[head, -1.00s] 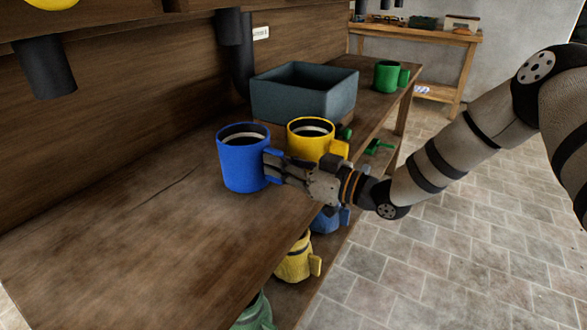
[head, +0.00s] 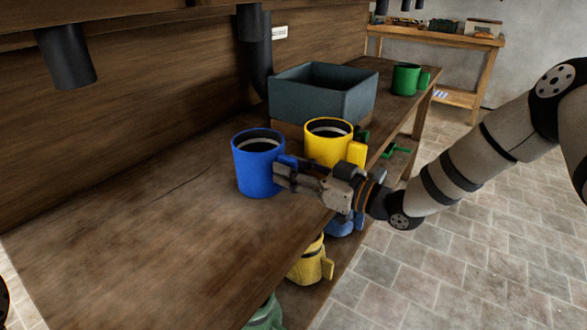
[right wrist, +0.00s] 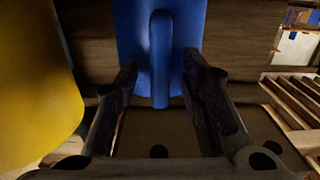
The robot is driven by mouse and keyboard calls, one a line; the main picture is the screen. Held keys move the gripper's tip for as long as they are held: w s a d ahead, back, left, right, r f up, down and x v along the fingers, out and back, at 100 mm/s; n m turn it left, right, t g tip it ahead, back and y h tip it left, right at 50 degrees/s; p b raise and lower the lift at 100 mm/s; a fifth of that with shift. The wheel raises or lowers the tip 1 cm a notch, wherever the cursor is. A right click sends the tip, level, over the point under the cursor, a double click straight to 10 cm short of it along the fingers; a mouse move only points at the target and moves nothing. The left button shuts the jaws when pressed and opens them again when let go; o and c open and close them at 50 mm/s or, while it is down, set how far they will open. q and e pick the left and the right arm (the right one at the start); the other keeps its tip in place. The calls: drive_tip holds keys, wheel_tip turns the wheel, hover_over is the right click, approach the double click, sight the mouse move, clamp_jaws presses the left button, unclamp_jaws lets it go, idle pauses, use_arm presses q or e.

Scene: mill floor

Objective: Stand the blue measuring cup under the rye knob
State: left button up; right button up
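The blue measuring cup (head: 258,170) stands upright on the wooden bench, its handle toward my right gripper (head: 283,177). In the right wrist view the blue cup's handle (right wrist: 160,60) lies between the two fingers of my right gripper (right wrist: 160,85). A gap shows on each side of the handle, so the gripper is open around it. The rye knob is not in view, and no knob shows above the dark spouts. One dark spout (head: 66,58) hangs at the upper left, another (head: 254,50) behind the bin. My left gripper is not in view.
A yellow cup (head: 325,150) stands close beside the blue cup and my right gripper. Behind are a grey bin (head: 312,100) and a green cup (head: 405,78). The bench's left front (head: 130,250) is clear.

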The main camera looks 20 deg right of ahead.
drive_tip(key=v, duration=1.2)
